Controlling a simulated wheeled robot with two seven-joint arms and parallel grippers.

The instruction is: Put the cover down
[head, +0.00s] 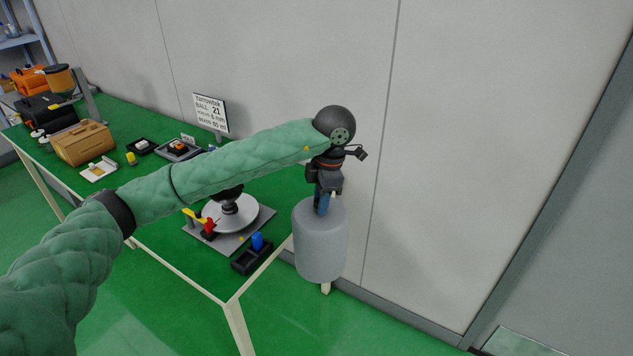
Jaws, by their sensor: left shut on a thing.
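The cover (320,246) is a grey, upright cylinder with a domed top. My left gripper (324,205) is shut on the top of the cover, with the arm reaching in from the left above the table. The cover hangs at the right end of the green table (222,281), in front of the grey wall, and seems to be beyond the table edge. Its underside is hidden, so I cannot tell whether it touches anything. My right gripper is not in view.
A round plate device (234,215) with a dark top stands on the table, partly behind my arm. A black tray (251,256) with a blue piece sits near the front corner.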

